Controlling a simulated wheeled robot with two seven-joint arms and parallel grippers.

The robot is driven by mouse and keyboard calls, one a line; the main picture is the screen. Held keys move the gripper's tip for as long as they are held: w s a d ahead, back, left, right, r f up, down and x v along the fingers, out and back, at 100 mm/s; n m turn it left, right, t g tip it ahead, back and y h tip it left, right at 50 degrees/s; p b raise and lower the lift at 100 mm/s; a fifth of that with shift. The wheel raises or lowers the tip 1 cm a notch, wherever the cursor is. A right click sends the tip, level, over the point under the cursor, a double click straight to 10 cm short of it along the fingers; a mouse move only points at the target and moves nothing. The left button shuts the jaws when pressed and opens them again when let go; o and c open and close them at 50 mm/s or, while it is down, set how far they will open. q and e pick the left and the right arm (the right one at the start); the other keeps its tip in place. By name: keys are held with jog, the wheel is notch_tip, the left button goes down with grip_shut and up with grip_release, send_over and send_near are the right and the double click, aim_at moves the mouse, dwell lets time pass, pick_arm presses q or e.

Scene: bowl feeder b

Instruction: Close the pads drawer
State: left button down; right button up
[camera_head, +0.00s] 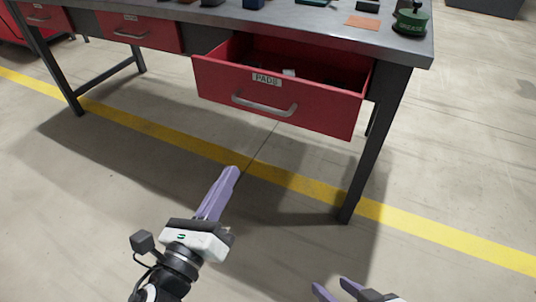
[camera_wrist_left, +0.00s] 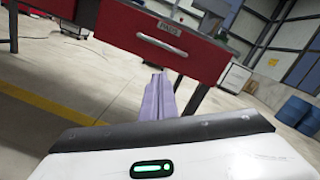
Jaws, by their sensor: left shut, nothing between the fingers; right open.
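The red pads drawer (camera_head: 280,96) hangs under the workbench and is pulled out, with its inside showing from above. Its front has a PADS label and a grey bar handle (camera_head: 264,105). In the left wrist view the drawer front (camera_wrist_left: 190,52) and its handle (camera_wrist_left: 161,44) show beyond my fingers. My left gripper (camera_head: 232,172) is shut and empty, in front of the drawer and apart from it. The left fingers (camera_wrist_left: 158,85) also show in the left wrist view. My right gripper (camera_head: 335,288) is open at the bottom edge, only its fingertips and a bit of its body showing.
A dark table leg (camera_head: 378,145) stands right of the drawer. Another red drawer (camera_head: 140,31) is at left. The floor in front is clear.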

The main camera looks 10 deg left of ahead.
pick_arm(q)
jog(key=d+m+h+b, duration=0.2)
jog(key=m, duration=0.3)
jog(key=m+p, duration=0.2)
jog(key=p, duration=0.1)
send_near(274, 112)
jog(key=shift+t, duration=0.4)
jog(key=x, duration=0.6)
jog(key=shift+w+d+f, duration=0.15)
jog(key=shift+w+f, duration=0.1)
jog(key=shift+f, duration=0.1)
pick_arm(e)
jog(key=shift+s+d+f, duration=0.2)
jog(key=shift+s+f, duration=0.05)
jog(key=shift+f, duration=0.35)
